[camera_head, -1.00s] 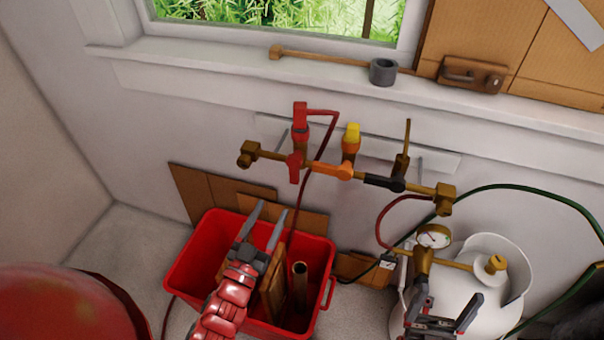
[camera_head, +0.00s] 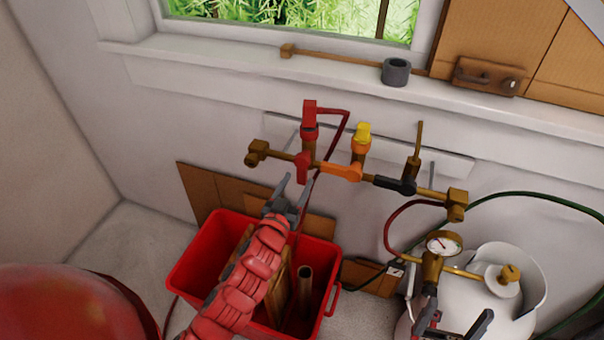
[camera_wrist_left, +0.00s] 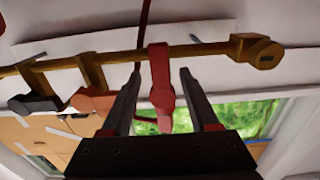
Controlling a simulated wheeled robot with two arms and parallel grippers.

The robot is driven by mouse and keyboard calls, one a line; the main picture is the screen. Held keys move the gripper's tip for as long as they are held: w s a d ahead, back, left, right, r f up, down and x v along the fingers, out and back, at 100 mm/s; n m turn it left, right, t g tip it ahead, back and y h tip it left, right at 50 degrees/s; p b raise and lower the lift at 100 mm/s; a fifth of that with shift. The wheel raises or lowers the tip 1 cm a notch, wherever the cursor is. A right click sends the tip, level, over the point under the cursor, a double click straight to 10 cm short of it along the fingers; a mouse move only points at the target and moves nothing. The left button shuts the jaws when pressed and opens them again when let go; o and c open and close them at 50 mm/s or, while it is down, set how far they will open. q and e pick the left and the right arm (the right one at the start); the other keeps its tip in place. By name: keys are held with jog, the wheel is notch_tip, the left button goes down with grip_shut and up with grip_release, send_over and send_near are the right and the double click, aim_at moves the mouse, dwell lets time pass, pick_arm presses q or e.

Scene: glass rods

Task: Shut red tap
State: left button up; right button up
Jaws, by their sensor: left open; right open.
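The red tap's handle (camera_head: 302,168) hangs down across the brass pipe (camera_head: 275,154), below a red fitting (camera_head: 310,118). My left gripper (camera_head: 298,181) is open just below and in front of this handle. In the left wrist view the red handle (camera_wrist_left: 161,78) shows between the two spread fingers (camera_wrist_left: 160,72); I cannot tell whether either finger touches it. My right gripper (camera_head: 453,322) is open at the lower right, in front of the white cylinder, partly cut off by the picture's edge.
Orange (camera_head: 343,171) and black (camera_head: 394,184) tap handles lie along the same pipe to the right. A red crate (camera_head: 205,250) with boards and a tube stands below. A white gas cylinder (camera_head: 528,300) with a gauge (camera_head: 443,245) is at lower right. The window sill is above.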

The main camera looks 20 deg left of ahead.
aim_at(301, 176)
pick_arm(q)
jog(key=shift+w+d, duration=0.1)
jog(key=shift+w, duration=2.05)
grip_shut()
